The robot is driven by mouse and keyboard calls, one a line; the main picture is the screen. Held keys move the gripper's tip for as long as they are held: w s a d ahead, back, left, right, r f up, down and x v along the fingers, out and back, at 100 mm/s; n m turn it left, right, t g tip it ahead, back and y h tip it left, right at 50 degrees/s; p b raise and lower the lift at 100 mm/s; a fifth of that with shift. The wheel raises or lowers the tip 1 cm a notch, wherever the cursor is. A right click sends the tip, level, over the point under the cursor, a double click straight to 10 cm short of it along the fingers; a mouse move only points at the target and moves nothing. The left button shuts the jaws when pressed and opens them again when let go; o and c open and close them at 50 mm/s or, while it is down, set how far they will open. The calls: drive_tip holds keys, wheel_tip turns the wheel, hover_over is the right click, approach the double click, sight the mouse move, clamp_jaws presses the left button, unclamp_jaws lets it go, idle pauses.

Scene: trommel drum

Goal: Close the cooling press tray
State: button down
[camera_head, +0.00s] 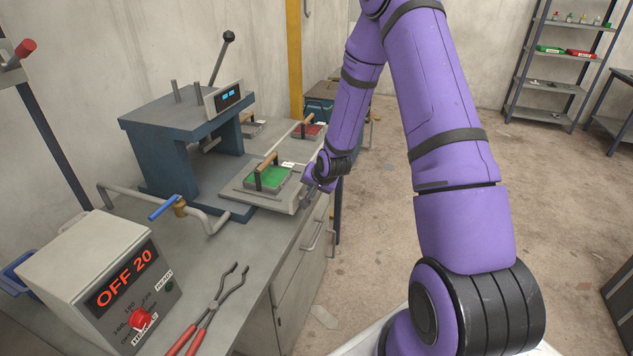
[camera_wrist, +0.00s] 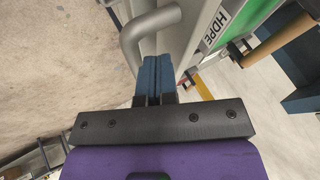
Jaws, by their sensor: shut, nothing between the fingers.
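The cooling press tray (camera_head: 236,193) is a pale grey plate pulled out in front of the blue press (camera_head: 165,165). It carries a mould with a green inside (camera_head: 270,178) and a wooden grip. My gripper (camera_head: 307,201) is at the tray's outer end, its fingers small and partly hidden in the head view. In the wrist view my gripper (camera_wrist: 158,62) is shut and empty, with its blue fingertips close to the grey tray edge. A curved grey handle (camera_wrist: 143,32) is just left of the fingers. I cannot tell whether they touch. An HDPE label (camera_wrist: 214,30) lies on the right.
A control box (camera_head: 110,270) reading OFF 20 and red-handled tongs (camera_head: 212,308) are on the bench at the front. A pipe with a blue valve lever (camera_head: 164,208) stands beside the press. Another mould with red (camera_head: 308,131) lies behind the tray. Open floor (camera_head: 385,215) is right of the bench.

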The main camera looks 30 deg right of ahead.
drive_tip(key=shift+x, duration=1.45)
